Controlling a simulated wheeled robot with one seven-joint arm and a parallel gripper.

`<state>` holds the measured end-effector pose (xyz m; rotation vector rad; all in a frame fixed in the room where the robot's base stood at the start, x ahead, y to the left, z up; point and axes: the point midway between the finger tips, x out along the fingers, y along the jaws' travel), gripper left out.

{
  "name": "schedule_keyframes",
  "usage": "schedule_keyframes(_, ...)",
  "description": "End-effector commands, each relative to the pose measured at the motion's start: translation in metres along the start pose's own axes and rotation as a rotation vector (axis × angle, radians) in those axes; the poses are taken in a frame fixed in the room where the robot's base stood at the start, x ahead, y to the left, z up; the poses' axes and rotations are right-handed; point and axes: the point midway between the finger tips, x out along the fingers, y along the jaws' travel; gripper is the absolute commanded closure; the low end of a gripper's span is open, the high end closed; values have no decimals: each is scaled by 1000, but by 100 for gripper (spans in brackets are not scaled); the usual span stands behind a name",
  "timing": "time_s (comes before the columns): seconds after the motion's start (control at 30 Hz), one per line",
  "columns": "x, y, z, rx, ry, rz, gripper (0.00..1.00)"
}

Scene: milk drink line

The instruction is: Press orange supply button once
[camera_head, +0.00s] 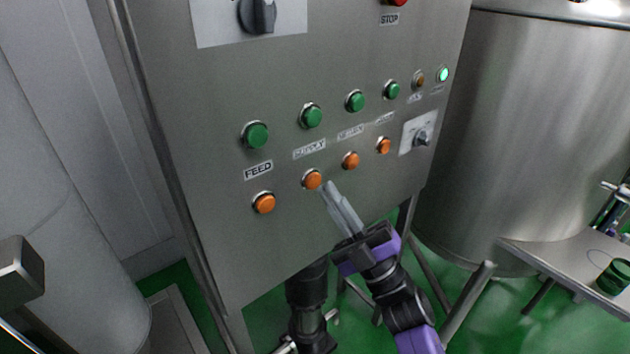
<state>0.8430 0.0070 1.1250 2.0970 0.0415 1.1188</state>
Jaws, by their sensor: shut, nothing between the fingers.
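The metal control panel (230,230) carries a row of green buttons above a row of orange buttons. The label that appears to read SUPPLY (309,148) sits between a green button (312,116) and the orange supply button (312,180) below it. My gripper (328,188) is shut and empty, with its long grey fingers pointing up at the panel. In the picture its fingertips are just right of and slightly below the orange supply button, which stays fully visible. I cannot tell whether the fingertips touch the panel.
Other orange buttons are close by: the FEED one (264,202) to the left and two more (351,160) (384,145) to the right. A rotary switch (422,137) is farther right. A large steel tank (530,120) and a metal table (560,258) stand at the right.

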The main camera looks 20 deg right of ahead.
Motion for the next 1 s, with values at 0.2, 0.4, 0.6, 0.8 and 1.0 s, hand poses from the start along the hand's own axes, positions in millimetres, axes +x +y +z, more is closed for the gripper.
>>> schedule_keyframes(0.2,-8,6,-6,1,-3,-1,100)
schedule_keyframes(0.4,-20,16,-15,1,-2,0,100)
schedule_keyframes(0.6,-32,24,-23,0,-1,0,100)
schedule_keyframes(0.8,-35,26,-25,0,-1,0,100)
schedule_keyframes(1.0,-35,25,-25,0,0,0,100)
